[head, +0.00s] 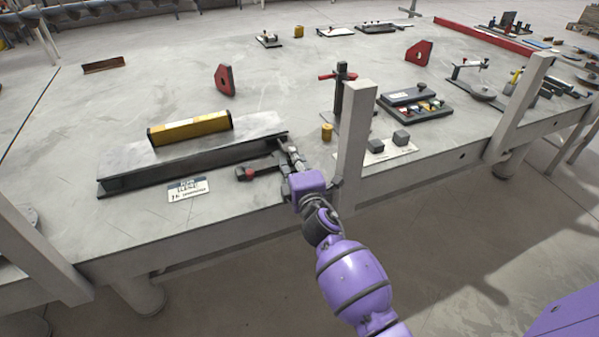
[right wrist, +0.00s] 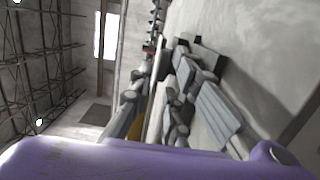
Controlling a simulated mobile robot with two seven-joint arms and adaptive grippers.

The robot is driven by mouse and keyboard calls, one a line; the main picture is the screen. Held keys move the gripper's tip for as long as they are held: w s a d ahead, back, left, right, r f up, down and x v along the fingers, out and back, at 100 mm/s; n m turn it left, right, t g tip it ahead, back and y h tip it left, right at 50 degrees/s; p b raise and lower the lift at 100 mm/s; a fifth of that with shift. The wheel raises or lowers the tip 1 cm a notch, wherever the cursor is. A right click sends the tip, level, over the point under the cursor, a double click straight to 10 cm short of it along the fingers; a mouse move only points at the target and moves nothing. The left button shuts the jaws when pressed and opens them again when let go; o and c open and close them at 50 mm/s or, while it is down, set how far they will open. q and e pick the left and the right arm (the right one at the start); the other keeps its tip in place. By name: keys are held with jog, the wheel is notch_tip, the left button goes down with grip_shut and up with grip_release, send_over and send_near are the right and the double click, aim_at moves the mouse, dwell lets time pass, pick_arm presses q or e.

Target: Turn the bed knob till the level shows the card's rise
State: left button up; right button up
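My right gripper (head: 288,148) is at the beam's right end, beside a dark clamp-like part with a red tip (head: 246,174). In the right wrist view its fingers (right wrist: 155,85) stand apart with a gap between them. I cannot make out the bed knob; the gripper may hide it. My left gripper is out of view.
A grey post (head: 354,140) rises at the table edge just right of my gripper. A yellow cylinder (head: 327,132), grey blocks (head: 401,138) and a dark tray (head: 415,104) stand beyond. Red angled pieces (head: 224,79) stand farther back. The table's left front is clear.

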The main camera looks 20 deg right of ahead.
jog(key=s, duration=0.9)
jog(key=shift+s+a, duration=0.2)
jog(key=shift+a, duration=0.25)
